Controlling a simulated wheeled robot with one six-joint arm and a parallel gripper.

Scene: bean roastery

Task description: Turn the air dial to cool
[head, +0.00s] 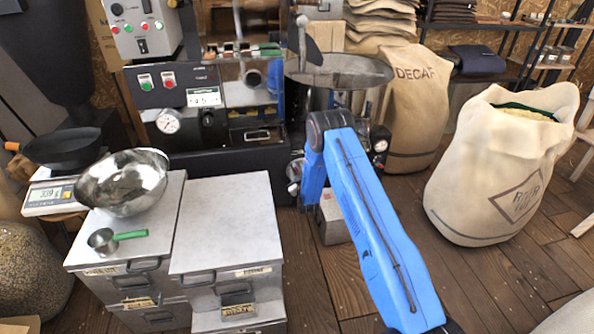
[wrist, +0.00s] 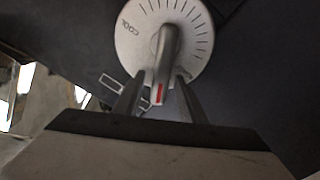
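In the wrist view the air dial (wrist: 193,32) is a round pale plate with tick marks and the word COOL at its upper left. A second label at its lower right is too covered to read. The dial's grey bar handle (wrist: 164,62) points down, slightly left, with a red mark at its lower end, away from COOL. My gripper (wrist: 157,92) is open, with one dark finger on each side of the handle's lower part. A gap shows on both sides, so I see no grip. In the head view I cannot make out the dial or my fingertips behind my blue arm.
The roaster's dark control panel (head: 205,88) with buttons and a gauge (head: 168,122) stands behind my arm. Metal bins (head: 226,222) with a steel bowl (head: 122,182) stand at left. Bean sacks (head: 478,185) stand at right. The wooden floor between is mostly clear.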

